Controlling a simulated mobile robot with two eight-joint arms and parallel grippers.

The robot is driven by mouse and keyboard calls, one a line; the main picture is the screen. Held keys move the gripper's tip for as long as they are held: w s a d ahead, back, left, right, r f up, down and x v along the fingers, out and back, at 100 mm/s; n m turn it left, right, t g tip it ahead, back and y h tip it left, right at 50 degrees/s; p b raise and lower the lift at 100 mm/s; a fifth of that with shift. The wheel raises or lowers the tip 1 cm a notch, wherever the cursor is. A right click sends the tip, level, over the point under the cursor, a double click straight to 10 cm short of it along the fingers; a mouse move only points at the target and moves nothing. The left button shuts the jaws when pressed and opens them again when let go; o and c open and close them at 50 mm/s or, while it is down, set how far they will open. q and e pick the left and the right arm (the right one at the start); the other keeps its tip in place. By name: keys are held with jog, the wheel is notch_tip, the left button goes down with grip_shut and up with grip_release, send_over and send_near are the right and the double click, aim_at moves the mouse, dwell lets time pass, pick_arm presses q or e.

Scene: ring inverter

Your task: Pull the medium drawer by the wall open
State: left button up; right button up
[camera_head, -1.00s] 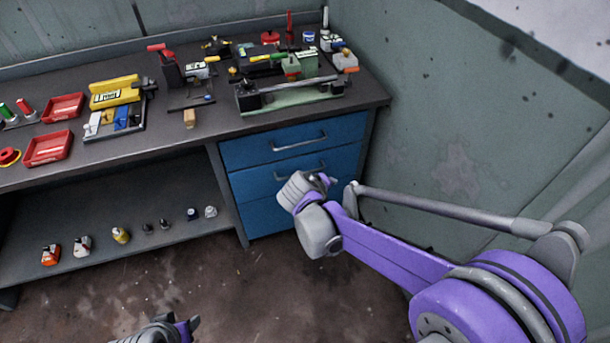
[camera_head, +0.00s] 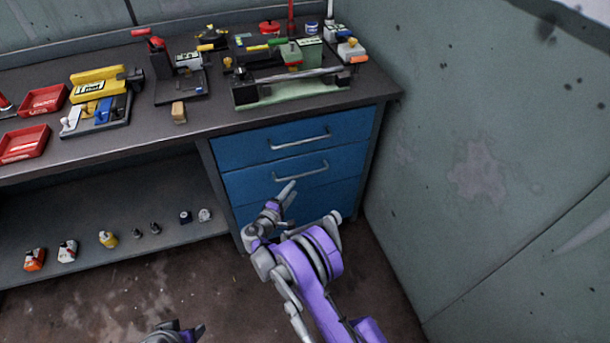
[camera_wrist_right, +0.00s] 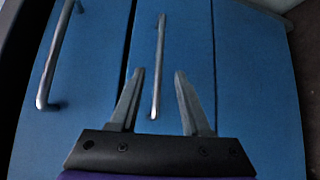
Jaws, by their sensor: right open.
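The blue drawer unit under the right end of the bench has its drawers shut. The middle drawer (camera_head: 245,185) has a grey bar handle (camera_head: 301,173), which also shows in the right wrist view (camera_wrist_right: 160,60). The top drawer (camera_head: 235,150) has a similar handle (camera_head: 300,140). My right gripper (camera_head: 282,195) is open and empty, just in front of the unit and below the middle handle. In the right wrist view its fingers (camera_wrist_right: 158,80) point at the drawer fronts, with the middle handle between them in the picture; contact is not visible. My left gripper (camera_head: 175,332) is partly cut off at the bottom edge.
The grey wall (camera_head: 480,150) stands close to the right of the drawers. The benchtop (camera_head: 215,105) carries tools, a green fixture (camera_head: 290,92) and red trays (camera_head: 24,144). Small bottles stand on the lower shelf (camera_head: 150,200). The floor (camera_head: 190,290) before the bench is clear.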

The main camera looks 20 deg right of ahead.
aim_at(305, 174)
jog(key=x, duration=1)
jog(key=shift+b, duration=0.3)
grip_shut()
dwell(0.9)
